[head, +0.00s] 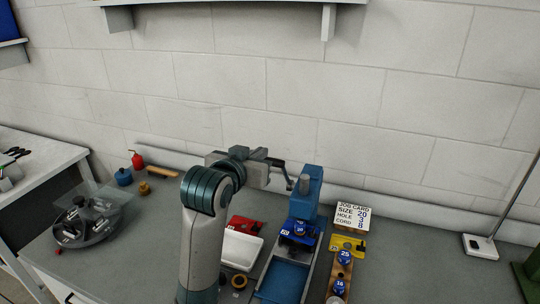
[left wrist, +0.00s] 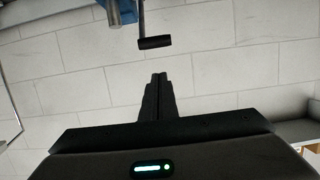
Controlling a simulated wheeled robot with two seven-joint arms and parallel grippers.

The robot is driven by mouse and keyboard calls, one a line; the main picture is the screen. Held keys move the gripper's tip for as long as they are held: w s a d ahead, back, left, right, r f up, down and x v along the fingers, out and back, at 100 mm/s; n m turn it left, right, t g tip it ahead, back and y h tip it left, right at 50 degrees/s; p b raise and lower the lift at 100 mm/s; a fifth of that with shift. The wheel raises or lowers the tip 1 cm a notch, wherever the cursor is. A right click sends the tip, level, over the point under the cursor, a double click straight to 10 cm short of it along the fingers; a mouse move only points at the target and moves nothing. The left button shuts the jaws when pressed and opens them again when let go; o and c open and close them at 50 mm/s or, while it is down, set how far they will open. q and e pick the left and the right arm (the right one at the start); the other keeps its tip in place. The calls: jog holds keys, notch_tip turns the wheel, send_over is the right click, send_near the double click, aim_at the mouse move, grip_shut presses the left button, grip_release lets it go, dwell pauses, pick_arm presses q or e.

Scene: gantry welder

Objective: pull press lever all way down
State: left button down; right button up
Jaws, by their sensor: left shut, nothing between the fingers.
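The blue press (head: 307,190) stands on the bench right of my left gripper, with a grey cylinder on its front. Its lever (head: 288,177) is a thin dark rod at the press's left side, partly mixed up with my fingers in the head view. In the left wrist view the lever's black handle (left wrist: 154,42) hangs crosswise on a grey rod, just beyond my fingertips. My left gripper (head: 277,162) is shut and empty. In the left wrist view its fingers (left wrist: 157,77) point at the handle with a visible gap in the picture. My right gripper is out of view.
A job card (head: 354,215) and a yellow holder (head: 346,246) with blue pieces stand right of the press. A white tray (head: 240,249) lies left of it. A round grey organizer (head: 90,222) is at the left. A shelf (head: 230,2) hangs above.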

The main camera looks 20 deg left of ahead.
pick_arm(q)
jog(key=shift+w+r, duration=0.15)
jog(key=shift+r, duration=0.5)
jog(key=shift+w, duration=0.1)
jog(key=p+x, duration=0.4)
jog(key=x, duration=0.5)
jog(key=shift+w, duration=0.45)
jog(key=shift+s+f+p, duration=0.5)
jog(key=shift+f+p, duration=0.15)
jog(key=shift+f, duration=0.2)
jog(key=shift+s+a+f+p, duration=0.1)
jog(key=shift+s+f+p, duration=0.35)
jog(key=shift+s+f, duration=0.25)
jog(key=shift+f, duration=0.15)
jog(key=shift+w, duration=0.1)
jog(key=shift+f, duration=0.1)
